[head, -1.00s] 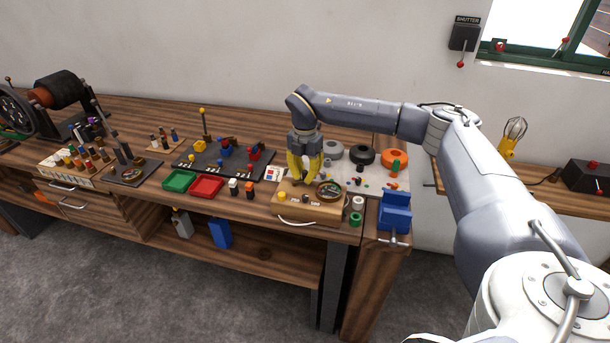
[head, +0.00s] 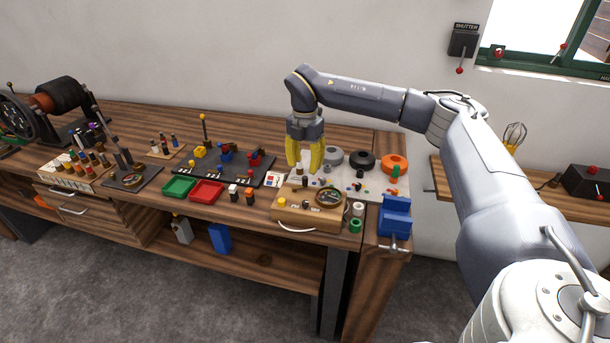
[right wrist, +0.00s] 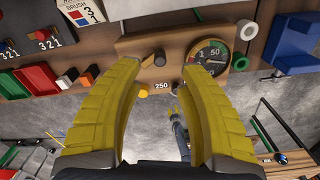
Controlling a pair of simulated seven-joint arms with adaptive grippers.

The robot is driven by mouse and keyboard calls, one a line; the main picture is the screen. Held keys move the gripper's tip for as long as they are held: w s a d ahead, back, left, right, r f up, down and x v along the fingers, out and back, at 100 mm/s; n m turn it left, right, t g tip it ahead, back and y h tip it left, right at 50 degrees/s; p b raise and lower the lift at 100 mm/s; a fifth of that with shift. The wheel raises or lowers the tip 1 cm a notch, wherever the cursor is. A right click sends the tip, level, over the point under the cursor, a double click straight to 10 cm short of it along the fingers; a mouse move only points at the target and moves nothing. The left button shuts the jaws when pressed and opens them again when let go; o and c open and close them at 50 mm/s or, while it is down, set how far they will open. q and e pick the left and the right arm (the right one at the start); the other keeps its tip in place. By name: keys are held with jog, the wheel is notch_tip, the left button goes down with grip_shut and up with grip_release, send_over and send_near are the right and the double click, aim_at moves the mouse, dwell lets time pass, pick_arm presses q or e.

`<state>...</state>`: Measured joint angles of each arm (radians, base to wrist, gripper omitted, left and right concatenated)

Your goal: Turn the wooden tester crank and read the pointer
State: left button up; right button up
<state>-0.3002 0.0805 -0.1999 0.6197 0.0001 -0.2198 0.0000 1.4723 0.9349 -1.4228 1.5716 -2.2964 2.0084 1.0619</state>
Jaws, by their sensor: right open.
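The wooden tester (head: 310,214) is a light wooden box near the bench's front edge, with a round dark dial (head: 328,196) at its right. The dial also shows in the right wrist view (right wrist: 208,55), but its pointer is too small to read surely. A yellow knob (right wrist: 143,93) is at the box front beside a "250" label. My right gripper (head: 304,168) is open and empty above the box. A small grey-yellow shape (right wrist: 179,124) in the right wrist view looks like my left gripper.
Green (head: 179,188) and red (head: 206,191) trays lie left of the tester. A blue vise (head: 395,214) and white and green rings (head: 356,218) stand close at its right. Wire spools (head: 361,161) are behind. A dark board (head: 225,165) with parts lies back left.

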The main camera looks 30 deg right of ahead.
aim_at(305, 177)
jog(key=shift+r, duration=2.7)
jog(key=shift+o, duration=0.2)
